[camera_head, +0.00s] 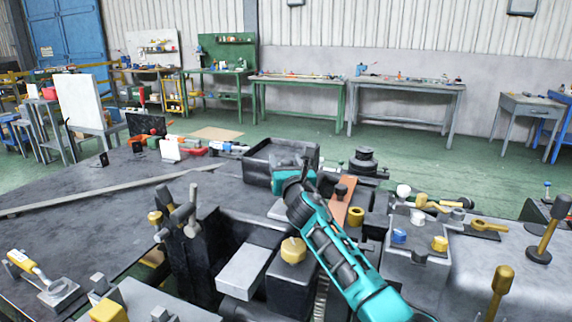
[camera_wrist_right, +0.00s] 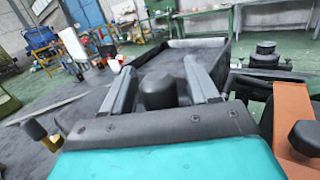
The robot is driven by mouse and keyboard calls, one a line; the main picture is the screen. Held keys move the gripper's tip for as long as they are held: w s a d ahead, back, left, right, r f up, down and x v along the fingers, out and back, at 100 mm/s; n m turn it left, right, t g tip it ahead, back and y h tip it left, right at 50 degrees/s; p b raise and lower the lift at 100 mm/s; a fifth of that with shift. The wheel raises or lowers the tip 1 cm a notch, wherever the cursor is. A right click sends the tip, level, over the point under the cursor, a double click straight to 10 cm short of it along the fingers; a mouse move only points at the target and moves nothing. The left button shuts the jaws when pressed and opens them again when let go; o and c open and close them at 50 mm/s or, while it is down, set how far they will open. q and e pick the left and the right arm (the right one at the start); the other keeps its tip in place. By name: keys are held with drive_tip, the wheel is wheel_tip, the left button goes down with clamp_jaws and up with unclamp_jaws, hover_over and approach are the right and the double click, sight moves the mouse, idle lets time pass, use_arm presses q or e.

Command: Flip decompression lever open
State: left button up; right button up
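My right gripper (camera_head: 290,165) reaches in from the lower right on its teal arm, in front of a dark open box. In the right wrist view its two grey fingers (camera_wrist_right: 160,80) stand apart, with a dark rounded knob showing between them; I cannot tell whether they touch it. I cannot tell for certain which part is the decompression lever. A brown-orange bar (camera_head: 337,204) with a dark knob (camera_head: 341,191) lies just right of my arm; it also shows at the right of the wrist view (camera_wrist_right: 292,125). My left gripper is not in view.
The dark open box (camera_head: 262,170) stands beyond my gripper. Yellow-topped levers (camera_head: 502,279) stand at right, and a yellow-handled tool (camera_head: 30,265) lies at left. A dark block with grey handles (camera_head: 195,255) stands left of my arm. The left tabletop (camera_head: 110,215) is mostly clear.

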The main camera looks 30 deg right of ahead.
drive_tip(key=shift+s+a, duration=0.2)
drive_tip(key=shift+s, duration=0.4)
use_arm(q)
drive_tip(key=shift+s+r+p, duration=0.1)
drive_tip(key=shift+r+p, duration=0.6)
use_arm(e)
drive_tip(key=v, duration=1.1)
drive_tip(key=shift+s, duration=0.3)
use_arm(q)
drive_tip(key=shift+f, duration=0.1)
use_arm(e)
drive_tip(key=shift+f, duration=0.1)
